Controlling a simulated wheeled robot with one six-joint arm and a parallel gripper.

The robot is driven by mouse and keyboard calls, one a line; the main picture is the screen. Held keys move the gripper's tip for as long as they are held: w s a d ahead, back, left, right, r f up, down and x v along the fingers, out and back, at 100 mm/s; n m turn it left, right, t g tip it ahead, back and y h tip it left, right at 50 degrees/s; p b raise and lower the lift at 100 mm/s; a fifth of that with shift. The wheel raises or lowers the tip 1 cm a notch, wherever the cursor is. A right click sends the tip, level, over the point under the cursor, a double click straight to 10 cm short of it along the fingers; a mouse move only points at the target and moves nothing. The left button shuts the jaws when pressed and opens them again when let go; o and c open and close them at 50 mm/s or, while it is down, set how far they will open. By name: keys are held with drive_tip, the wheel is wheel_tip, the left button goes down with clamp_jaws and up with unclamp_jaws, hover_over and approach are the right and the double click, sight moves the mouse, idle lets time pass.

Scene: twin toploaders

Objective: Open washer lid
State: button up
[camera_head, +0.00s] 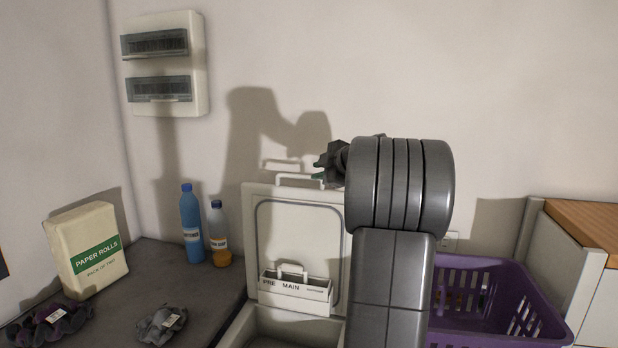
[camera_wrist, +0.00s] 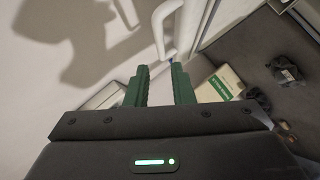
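The washer lid (camera_head: 295,240) stands raised, close to upright, in the head view, with its inner side and seal showing. A white bar handle (camera_head: 298,177) is at its top edge; this handle (camera_wrist: 160,30) also shows in the wrist view. My gripper (camera_head: 322,165) is at the handle's right end, with its body behind my arm. In the wrist view my gripper (camera_wrist: 160,72) has its two green fingers apart, with a gap between them. The handle lies just beyond the fingertips; whether it touches them is unclear. My arm hides the lid's right side.
A white dispenser marked PRE and MAIN (camera_head: 295,287) sits at the lid's base. Blue (camera_head: 190,225) and orange-filled (camera_head: 219,235) bottles, paper rolls (camera_head: 85,250) and dark cloths (camera_head: 162,325) rest on the grey surface at left. A purple basket (camera_head: 490,300) is at right.

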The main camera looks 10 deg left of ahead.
sight(300, 176)
drive_tip(key=shift+v, duration=1.1)
drive_tip(key=p+x, duration=0.2)
drive_tip(key=x, duration=1.2)
drive_tip(key=shift+s+d, duration=0.1)
